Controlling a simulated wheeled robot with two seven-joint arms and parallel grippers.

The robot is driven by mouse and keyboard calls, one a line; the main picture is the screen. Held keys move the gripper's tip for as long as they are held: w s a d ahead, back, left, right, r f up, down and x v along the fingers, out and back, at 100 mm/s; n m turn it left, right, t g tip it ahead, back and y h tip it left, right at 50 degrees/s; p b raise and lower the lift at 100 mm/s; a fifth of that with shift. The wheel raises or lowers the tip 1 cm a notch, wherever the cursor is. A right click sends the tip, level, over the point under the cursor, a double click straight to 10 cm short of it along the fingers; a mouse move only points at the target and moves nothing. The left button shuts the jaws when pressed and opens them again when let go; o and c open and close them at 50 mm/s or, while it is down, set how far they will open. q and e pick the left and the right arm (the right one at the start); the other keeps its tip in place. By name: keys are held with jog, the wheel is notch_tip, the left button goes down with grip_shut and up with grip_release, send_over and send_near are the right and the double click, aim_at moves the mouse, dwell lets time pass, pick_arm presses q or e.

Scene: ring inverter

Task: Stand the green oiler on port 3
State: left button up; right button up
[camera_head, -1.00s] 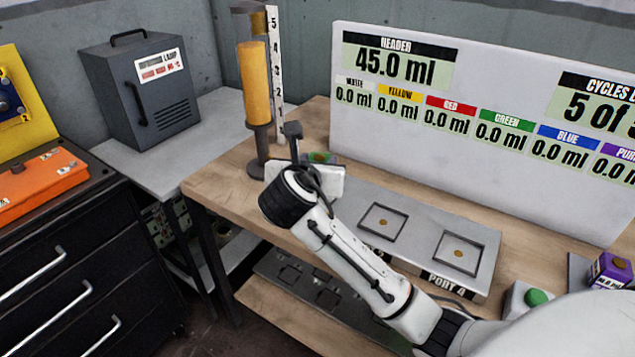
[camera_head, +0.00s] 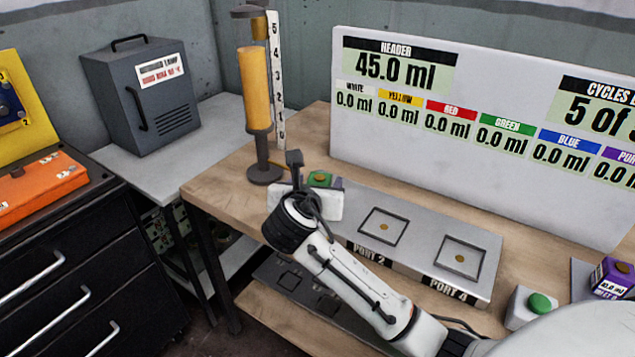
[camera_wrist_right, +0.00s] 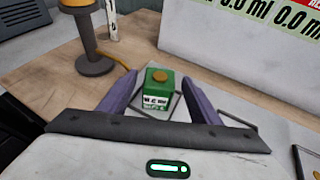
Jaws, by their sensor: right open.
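The green oiler (camera_head: 320,179), a small green box with a round brown top, stands upright at the left end of the grey port plate (camera_head: 420,243). My right gripper (camera_head: 312,184) is at the oiler, its body hiding the oiler's lower part in the head view. In the right wrist view the oiler (camera_wrist_right: 157,92) stands between the open purple fingers (camera_wrist_right: 158,88), with gaps to both. A square outline shows around its base. I see no readable port 3 label. My left gripper is not in view.
A yellow column (camera_head: 256,90) on a dark round foot stands behind left of my gripper, beside a scale. A white display panel (camera_head: 480,130) stands behind the plate. A green button box (camera_head: 535,305) and a purple box (camera_head: 612,278) are at the right.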

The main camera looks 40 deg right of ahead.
jog(key=shift+s+a+r, duration=0.1)
jog(key=shift+r, duration=0.1)
jog(key=p+v, duration=0.1)
jog(key=v, duration=1)
jog(key=shift+s+a+r, duration=0.2)
jog(key=shift+s, duration=0.05)
jog(key=shift+f, duration=0.15)
